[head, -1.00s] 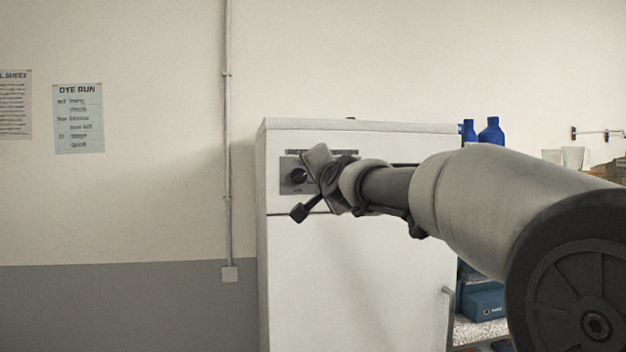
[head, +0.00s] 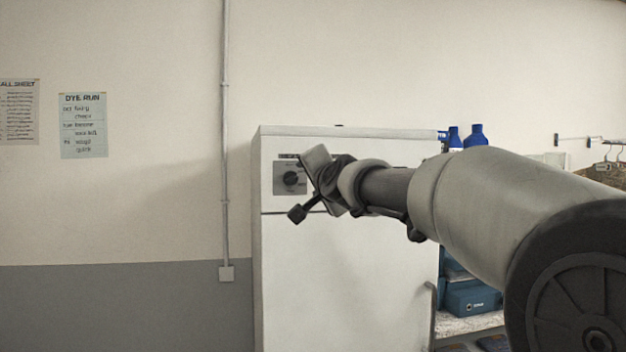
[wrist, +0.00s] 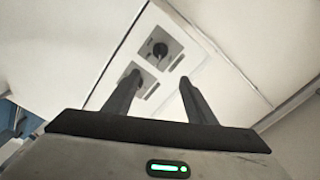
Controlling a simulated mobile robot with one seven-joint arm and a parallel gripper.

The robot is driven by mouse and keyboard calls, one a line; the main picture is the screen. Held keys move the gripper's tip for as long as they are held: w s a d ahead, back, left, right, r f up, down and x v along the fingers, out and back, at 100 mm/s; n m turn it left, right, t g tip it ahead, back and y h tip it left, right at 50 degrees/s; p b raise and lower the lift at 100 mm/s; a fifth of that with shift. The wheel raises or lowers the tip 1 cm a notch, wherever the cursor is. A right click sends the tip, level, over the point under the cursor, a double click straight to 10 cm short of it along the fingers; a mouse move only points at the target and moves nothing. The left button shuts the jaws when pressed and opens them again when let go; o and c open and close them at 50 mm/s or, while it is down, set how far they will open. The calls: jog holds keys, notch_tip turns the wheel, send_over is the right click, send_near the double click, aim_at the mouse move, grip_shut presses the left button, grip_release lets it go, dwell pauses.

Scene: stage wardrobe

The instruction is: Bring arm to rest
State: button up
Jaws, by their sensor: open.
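My gripper (wrist: 160,95) is open in the wrist view, its two dark fingers apart with nothing between them. In the head view my gripper (head: 297,187) is at the end of my outstretched arm, in front of a white cabinet-like appliance (head: 335,285). A dark round knob (head: 291,179) on a grey panel shows just left of the gripper. The knob also shows in the wrist view (wrist: 160,49), beyond the fingers. I see a gap between the fingers and the panel in the wrist view, though its depth is hard to judge.
Blue bottles (head: 475,135) stand behind the appliance's right side. A blue box (head: 470,298) sits on a shelf to the right, partly behind my arm. A wall pipe (head: 225,150) runs left of the appliance. The wall further left holds only posters (head: 83,125).

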jog(key=s+d+f+n+g+h, duration=0.2)
jog(key=s+d+f+n+g, duration=0.3)
jog(key=s+f, duration=0.7)
jog(key=s+d+f+n+g+h, duration=0.1)
jog(key=s+d+f+g, duration=0.35)
jog(key=s+f, duration=0.8)
jog(key=s+d+f+n+g+h, duration=0.25)
jog(key=s+d+f, duration=0.6)
jog(key=s, duration=0.75)
notch_tip(320, 180, up, 14)
jog(key=p, duration=1.5)
jog(key=shift+s+a, duration=0.3)
jog(key=shift+s, duration=0.05)
jog(key=shift+f+y, duration=0.15)
jog(key=shift+y, duration=0.1)
